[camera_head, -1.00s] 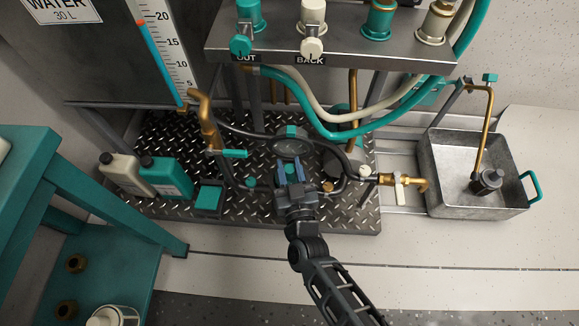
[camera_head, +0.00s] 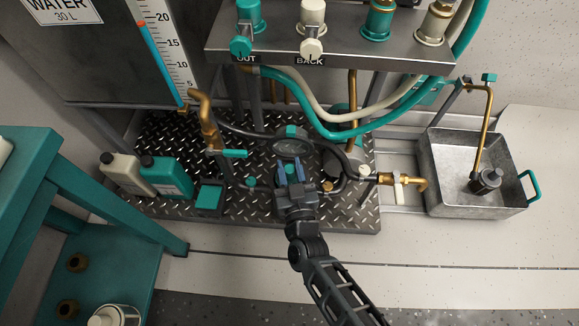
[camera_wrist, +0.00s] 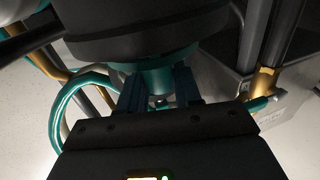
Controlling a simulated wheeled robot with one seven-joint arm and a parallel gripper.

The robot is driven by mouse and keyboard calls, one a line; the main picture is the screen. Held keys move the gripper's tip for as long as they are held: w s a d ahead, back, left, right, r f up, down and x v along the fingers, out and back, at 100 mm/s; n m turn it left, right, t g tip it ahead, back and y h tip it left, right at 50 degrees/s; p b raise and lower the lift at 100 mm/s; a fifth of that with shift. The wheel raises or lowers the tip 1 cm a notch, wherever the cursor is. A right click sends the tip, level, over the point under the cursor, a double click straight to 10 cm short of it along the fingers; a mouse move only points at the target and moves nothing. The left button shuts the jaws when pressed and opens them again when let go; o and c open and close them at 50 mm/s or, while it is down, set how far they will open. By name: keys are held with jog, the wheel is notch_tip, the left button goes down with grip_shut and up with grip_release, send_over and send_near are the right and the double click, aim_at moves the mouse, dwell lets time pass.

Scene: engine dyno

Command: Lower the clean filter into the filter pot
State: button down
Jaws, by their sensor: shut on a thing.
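My gripper (camera_head: 293,174), with blue fingers, is low over the tread-plate floor and just in front of a dark round body (camera_head: 291,147) with teal on top. In the wrist view the fingers are shut on a teal neck (camera_wrist: 156,80) below a wide dark cylinder (camera_wrist: 140,35) with a teal lower rim. I cannot tell whether this is the filter pot or a part of it. A white-topped, clear-sided cylinder (camera_head: 112,317), possibly the clean filter, stands on the teal cart's lower shelf at the bottom left, cut by the frame edge.
Brass pipes (camera_head: 207,122) and a brass valve (camera_head: 400,182) flank the dark body. Hoses (camera_head: 345,128) hang behind it. Cream and teal jugs (camera_head: 167,177) stand left. A metal tray (camera_head: 465,204) is at right. The teal cart (camera_head: 120,215) is at left. The pale floor in front is clear.

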jog(key=shift+f, duration=1)
dwell(0.5)
jog(key=c, duration=0.7)
grip_release()
jog(key=p+v, duration=0.2)
jog(key=v, duration=0.4)
jog(key=shift+s+d, duration=0.1)
jog(key=shift+s, duration=0.2)
jog(key=shift+s+d, duration=0.1)
jog(key=shift+s, duration=0.45)
